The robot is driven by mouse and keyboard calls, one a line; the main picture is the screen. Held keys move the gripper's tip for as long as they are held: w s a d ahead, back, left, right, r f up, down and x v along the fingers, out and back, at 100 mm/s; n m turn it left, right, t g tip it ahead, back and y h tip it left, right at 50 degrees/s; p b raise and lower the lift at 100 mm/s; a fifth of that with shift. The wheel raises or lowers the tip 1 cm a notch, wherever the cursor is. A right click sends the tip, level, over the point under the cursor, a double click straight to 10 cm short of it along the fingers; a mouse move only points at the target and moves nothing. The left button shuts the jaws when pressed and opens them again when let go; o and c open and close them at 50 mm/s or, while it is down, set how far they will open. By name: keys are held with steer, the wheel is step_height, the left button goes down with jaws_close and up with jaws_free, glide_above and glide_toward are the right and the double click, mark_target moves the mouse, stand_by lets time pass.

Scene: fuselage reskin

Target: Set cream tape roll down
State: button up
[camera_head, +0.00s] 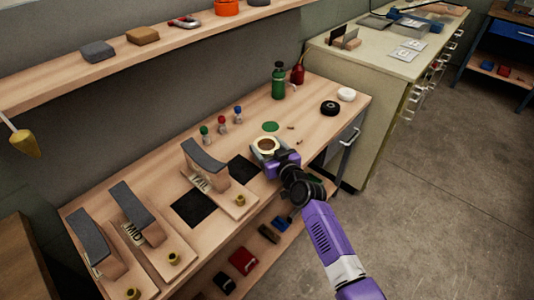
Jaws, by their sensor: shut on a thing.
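The cream tape roll (267,145) is a pale ring with a brown centre, at the right part of the wooden workbench (310,100). My gripper (270,154) is at the roll and shut on it, reaching in from the lower right. My purple wrist covers the near side of the roll. I cannot tell whether the roll touches the bench top or hangs just above it.
A green disc (270,126) lies just behind the roll. A black roll (330,108) and a white roll (347,94) lie to the right. A green bottle (278,82) and a red bottle (298,73) stand behind. Black squares (243,169) and a grey-topped stand (205,158) are left.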

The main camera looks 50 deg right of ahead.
steer(key=shift+f, duration=0.95)
steer(key=shift+f+b, duration=0.2)
steer(key=shift+b, duration=0.25)
steer(key=o, duration=1.4)
steer(key=shift+r, duration=0.1)
steer(key=shift+c, duration=0.2)
